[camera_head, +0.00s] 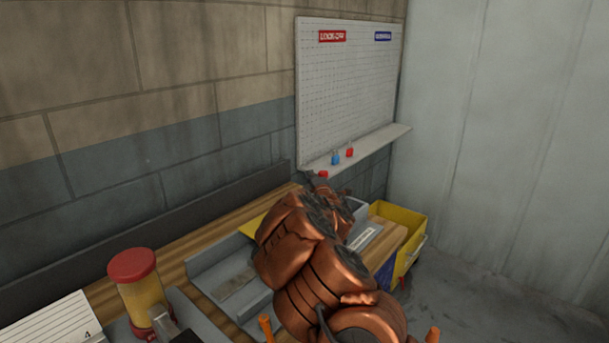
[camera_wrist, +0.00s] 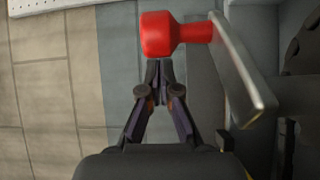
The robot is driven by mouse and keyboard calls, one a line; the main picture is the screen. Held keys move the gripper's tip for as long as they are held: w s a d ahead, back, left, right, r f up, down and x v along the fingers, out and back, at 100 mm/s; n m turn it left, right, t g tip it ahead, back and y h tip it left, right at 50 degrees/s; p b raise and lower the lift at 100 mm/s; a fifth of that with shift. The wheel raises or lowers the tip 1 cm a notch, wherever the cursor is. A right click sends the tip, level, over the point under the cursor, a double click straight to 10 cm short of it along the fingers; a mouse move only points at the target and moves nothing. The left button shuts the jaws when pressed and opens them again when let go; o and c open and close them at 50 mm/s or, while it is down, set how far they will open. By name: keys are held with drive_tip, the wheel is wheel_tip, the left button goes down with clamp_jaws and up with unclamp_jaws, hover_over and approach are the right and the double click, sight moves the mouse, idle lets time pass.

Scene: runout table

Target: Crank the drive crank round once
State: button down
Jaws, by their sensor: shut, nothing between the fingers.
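The drive crank shows in the wrist view as a grey flat crank arm (camera_wrist: 245,70) with a red knob (camera_wrist: 160,35) at its upper end. My gripper (camera_wrist: 158,66) is shut and empty, with its fingertips just below the red knob in the picture. The fingers are not around the knob; whether the tips touch it I cannot tell. In the head view a small red knob (camera_head: 323,174) shows just beyond my arm at the back of the bench. My arm hides the rest of the crank there.
The wooden bench (camera_head: 180,268) carries a grey metal channel (camera_head: 215,272) and an amber container with a red lid (camera_head: 133,265). A yellow bin (camera_head: 412,222) is at the bench's right end. A white pegboard (camera_head: 350,85) with a ledge holding a blue and a red padlock hangs behind.

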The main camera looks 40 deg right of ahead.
drive_tip(key=shift+s+d, duration=0.45)
drive_tip(key=shift+s, duration=0.1)
drive_tip(key=shift+f+h+b, duration=0.25)
drive_tip(key=shift+h+b, duration=0.05)
drive_tip(key=shift+b, duration=0.55)
drive_tip(key=shift+d+m+g+b, duration=0.1)
drive_tip(key=shift+m+g+b, duration=0.2)
drive_tip(key=shift+b, duration=0.3)
drive_tip(key=d+m+g+h+b, duration=0.1)
drive_tip(key=b, duration=0.4)
drive_tip(key=d+m+g+h+b, duration=0.1)
drive_tip(key=h+b, duration=0.1)
drive_tip(key=b, duration=0.3)
drive_tip(key=shift+s+g, duration=0.3)
drive_tip(key=shift+s, duration=0.1)
drive_tip(key=s+d+b, duration=0.1)
drive_tip(key=b, duration=0.1)
drive_tip(key=shift+b, duration=0.3)
drive_tip(key=shift+s+d+r+b, duration=0.15)
drive_tip(key=shift+s+b, duration=0.25)
drive_tip(key=shift+b, duration=0.6)
